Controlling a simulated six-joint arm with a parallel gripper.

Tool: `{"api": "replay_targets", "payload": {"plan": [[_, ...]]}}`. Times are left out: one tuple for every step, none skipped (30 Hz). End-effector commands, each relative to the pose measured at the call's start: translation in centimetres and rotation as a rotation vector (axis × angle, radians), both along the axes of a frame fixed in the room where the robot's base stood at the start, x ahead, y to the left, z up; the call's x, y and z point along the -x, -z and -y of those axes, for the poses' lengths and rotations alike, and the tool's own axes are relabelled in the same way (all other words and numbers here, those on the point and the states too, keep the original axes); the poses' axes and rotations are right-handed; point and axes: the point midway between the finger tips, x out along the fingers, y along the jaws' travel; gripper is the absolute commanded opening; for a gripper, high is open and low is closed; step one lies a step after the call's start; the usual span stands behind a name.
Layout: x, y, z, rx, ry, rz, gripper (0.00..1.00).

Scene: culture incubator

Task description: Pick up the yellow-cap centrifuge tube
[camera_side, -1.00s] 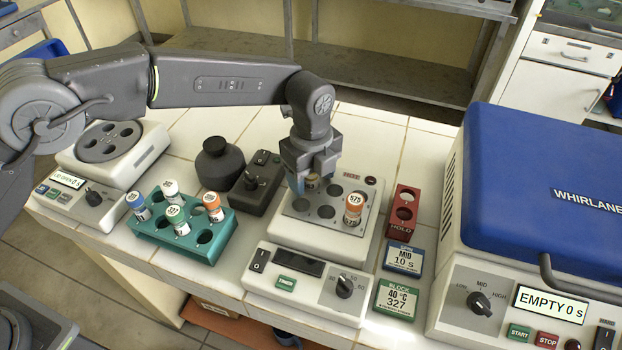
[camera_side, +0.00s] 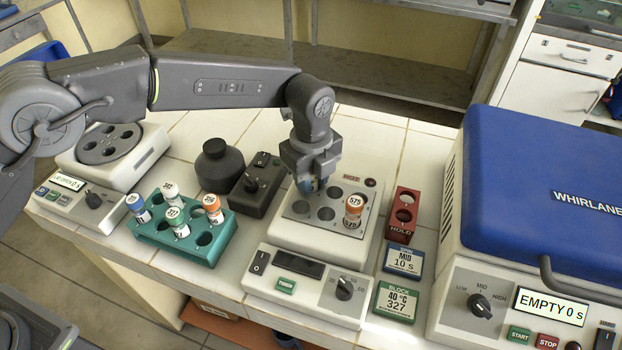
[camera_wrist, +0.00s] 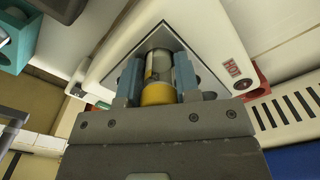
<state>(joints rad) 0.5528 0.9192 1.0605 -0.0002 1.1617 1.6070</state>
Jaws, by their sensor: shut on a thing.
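My gripper (camera_side: 308,186) is over the back-left part of the heating block (camera_side: 283,262). In the wrist view its two blue-grey fingers (camera_wrist: 158,80) are shut on the yellow-cap tube (camera_wrist: 158,93), one on each side. The yellow cap is at the palm end, and the clear body with a label reaches away toward the block plate. In the side view the fingers mostly hide the tube. I cannot tell whether its lower end is still inside a well. An orange-cap tube marked 575 (camera_side: 353,210) stands upright in a right-hand well.
A teal rack (camera_side: 160,238) with several capped tubes stands to the left. A dark bottle (camera_side: 217,165) and a small black device (camera_side: 250,185) stand behind. A red holder (camera_side: 402,215) and the blue-lidded machine (camera_side: 545,180) are to the right.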

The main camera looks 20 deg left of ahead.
Motion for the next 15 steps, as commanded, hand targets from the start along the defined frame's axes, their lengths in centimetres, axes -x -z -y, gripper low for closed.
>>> {"api": "replay_targets", "payload": {"plan": [[0.0, -0.1, 0.0, 0.001, 0.0, 0.001, 0.07], [0.0, -0.2, 0.0, 0.001, 0.0, 0.001, 0.07], [0.0, -0.3, 0.0, 0.001, 0.0, 0.001, 0.07], [0.0, -0.5, 0.0, 0.001, 0.0, 0.001, 0.07], [0.0, -0.7, 0.0, 0.001, 0.0, 0.001, 0.07], [0.0, -1.0, 0.0, 0.001, 0.0, 0.002, 0.07], [-0.1, -1.4, 0.0, 0.002, 0.0, 0.002, 0.07], [-0.1, -1.7, 0.0, 0.002, 0.0, 0.003, 0.07], [-0.1, -2.3, 0.0, 0.003, 0.0, 0.004, 0.07], [-0.1, -2.7, 0.1, 0.003, 0.0, 0.004, 0.07], [-0.1, -3.2, 0.1, 0.003, 0.0, 0.004, 0.07], [-0.1, -3.8, 0.0, 0.002, 0.0, 0.003, 0.07], [-0.1, -4.4, 0.1, 0.003, 0.0, 0.004, 0.07], [-0.2, -4.6, -0.6, 0.001, -0.003, 0.003, 0.07], [-0.2, -5.0, -1.3, 0.001, -0.005, 0.002, 0.07]]}}
